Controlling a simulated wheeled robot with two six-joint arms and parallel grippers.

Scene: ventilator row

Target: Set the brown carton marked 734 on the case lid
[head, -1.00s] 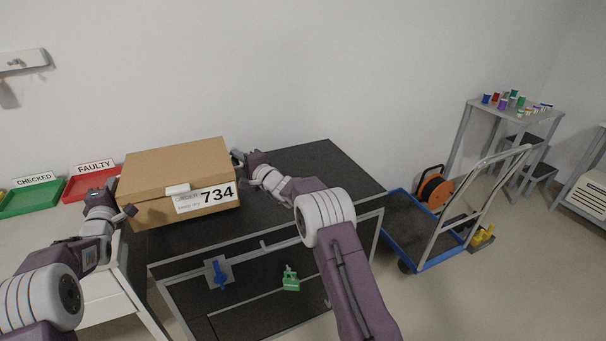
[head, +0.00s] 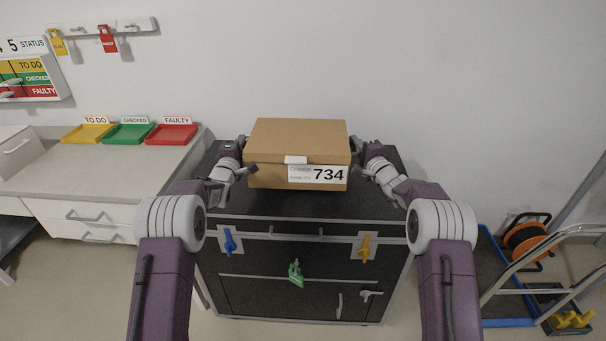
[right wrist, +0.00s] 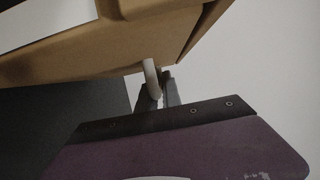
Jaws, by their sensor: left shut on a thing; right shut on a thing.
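The brown carton (head: 275,158), marked 734 on a white front label, is level and squared over the black case lid (head: 225,203). Whether its underside touches the lid or hangs just above, I cannot tell. My left gripper (head: 245,157) is shut on the carton's left side, its fingers partly hidden. My right gripper (head: 355,157) is shut on the carton's right side. In the right wrist view the right gripper's fingers (right wrist: 156,84) are at the carton's edge, with the dark lid below.
The case front has a blue latch (head: 230,241), an orange latch (head: 365,247) and a green tag (head: 295,273). A counter (head: 110,175) with yellow, green and red trays stands left. A blue trolley (head: 507,322) and orange cable reel (head: 527,240) are right. Bare lid shows around the carton.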

